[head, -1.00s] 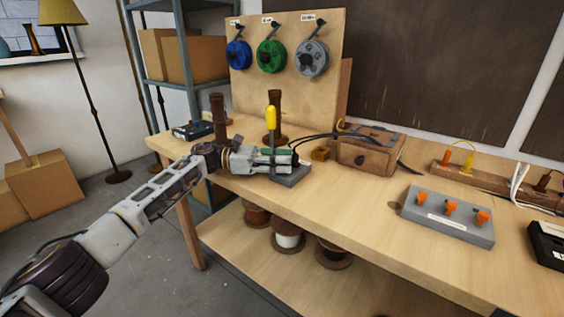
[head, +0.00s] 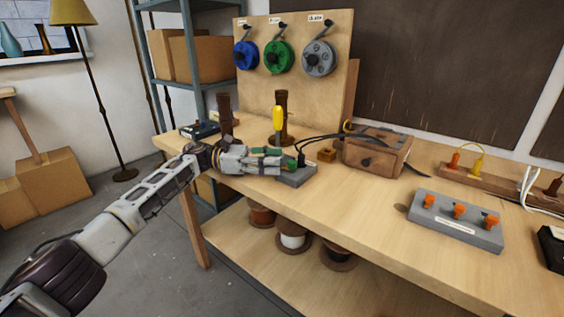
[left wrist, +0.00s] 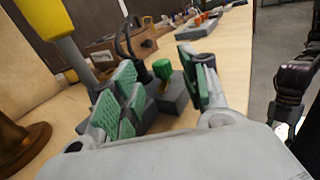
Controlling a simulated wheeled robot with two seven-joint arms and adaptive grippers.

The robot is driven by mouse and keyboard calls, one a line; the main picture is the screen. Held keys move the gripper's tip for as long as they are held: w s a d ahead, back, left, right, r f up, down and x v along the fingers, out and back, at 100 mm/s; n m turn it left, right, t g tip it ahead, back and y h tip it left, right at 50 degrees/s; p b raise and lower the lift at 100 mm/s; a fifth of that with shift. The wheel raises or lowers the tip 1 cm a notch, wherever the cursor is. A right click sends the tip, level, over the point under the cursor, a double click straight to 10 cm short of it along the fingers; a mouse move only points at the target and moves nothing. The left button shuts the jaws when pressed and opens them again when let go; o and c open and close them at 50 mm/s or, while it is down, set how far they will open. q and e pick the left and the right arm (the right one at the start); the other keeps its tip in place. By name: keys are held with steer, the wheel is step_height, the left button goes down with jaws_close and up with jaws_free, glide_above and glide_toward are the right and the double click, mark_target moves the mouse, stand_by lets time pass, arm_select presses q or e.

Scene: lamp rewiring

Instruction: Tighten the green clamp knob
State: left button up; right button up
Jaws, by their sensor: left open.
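The green clamp knob (left wrist: 162,68) stands upright on a small grey block (left wrist: 172,95) in the left wrist view. It shows between the two green-padded fingers of my left gripper (left wrist: 163,92), which is open. The knob is a little beyond the fingers, with a visible gap to both pads. In the head view, my left gripper (head: 287,161) is at the left side of the grey block (head: 299,177) on the bench. There the knob is hard to tell from the green pads.
A yellow-handled tool (head: 278,118) stands upright just behind my left gripper. Black cables arch from the grey block towards a wooden box (head: 375,152). A grey panel with orange knobs (head: 455,222) lies to the right. The bench front between them is clear.

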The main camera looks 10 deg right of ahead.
arm_select(q)
steer(key=shift+v, duration=1.7)
steer(key=shift+a, duration=0.1)
